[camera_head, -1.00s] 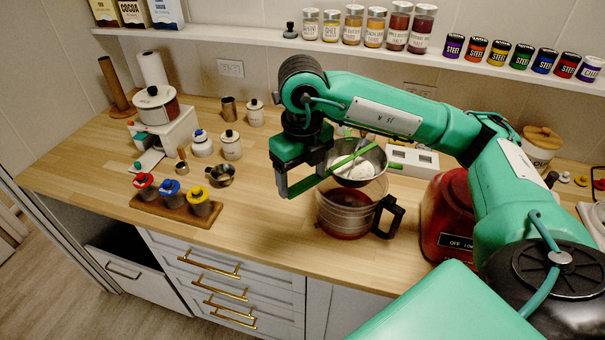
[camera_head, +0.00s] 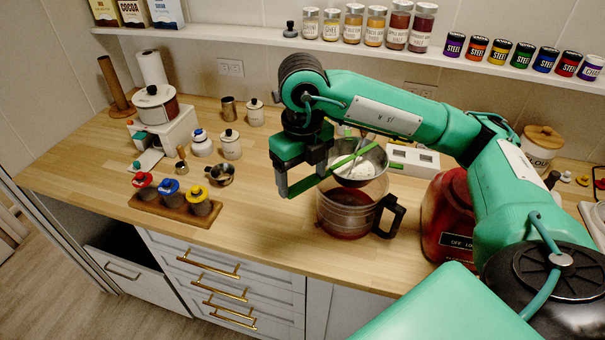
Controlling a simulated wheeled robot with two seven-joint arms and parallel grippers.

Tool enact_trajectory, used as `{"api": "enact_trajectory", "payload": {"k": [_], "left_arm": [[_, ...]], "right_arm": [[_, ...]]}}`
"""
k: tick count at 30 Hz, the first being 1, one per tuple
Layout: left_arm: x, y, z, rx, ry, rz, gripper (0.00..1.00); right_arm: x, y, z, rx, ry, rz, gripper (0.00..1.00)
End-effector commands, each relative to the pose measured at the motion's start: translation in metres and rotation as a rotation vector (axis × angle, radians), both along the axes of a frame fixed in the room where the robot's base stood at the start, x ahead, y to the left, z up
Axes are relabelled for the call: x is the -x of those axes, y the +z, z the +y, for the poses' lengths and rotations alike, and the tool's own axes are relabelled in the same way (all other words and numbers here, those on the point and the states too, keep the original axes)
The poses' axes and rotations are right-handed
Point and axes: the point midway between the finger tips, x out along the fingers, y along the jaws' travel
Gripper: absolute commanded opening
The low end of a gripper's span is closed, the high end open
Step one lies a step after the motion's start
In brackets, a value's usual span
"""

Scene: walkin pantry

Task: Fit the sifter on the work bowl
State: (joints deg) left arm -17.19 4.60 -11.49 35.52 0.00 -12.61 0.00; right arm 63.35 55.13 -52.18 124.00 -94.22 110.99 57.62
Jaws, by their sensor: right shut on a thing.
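The sifter (camera_head: 374,160) is a metal bowl-shaped sieve with a green handle (camera_head: 333,176) and some white material inside. My right gripper (camera_head: 300,180) is shut on the green handle, to the left of the sieve. The work bowl (camera_head: 342,217) is a clear round container with a black handle on its right, upright on the counter. The sifter is at the height of the bowl's top, over its back part and slightly tilted. I cannot tell whether it touches the rim. My left gripper is not in view.
A red appliance base (camera_head: 452,215) stands right of the bowl under my arm. A white box (camera_head: 411,158) is behind. A wooden rack (camera_head: 176,208) with colored-lid jars and a small metal cup (camera_head: 219,175) stand left. The counter (camera_head: 262,225) left of the bowl is clear.

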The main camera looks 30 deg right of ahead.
Motion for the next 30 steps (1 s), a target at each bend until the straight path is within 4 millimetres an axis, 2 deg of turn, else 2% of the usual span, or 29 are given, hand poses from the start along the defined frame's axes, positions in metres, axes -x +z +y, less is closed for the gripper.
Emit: {"api": "enact_trajectory", "payload": {"k": [30], "left_arm": [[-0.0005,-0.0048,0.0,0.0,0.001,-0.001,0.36]], "right_arm": [[-0.0001,0.0006,-0.0002,0.001,0.0,-0.001,0.21]]}}
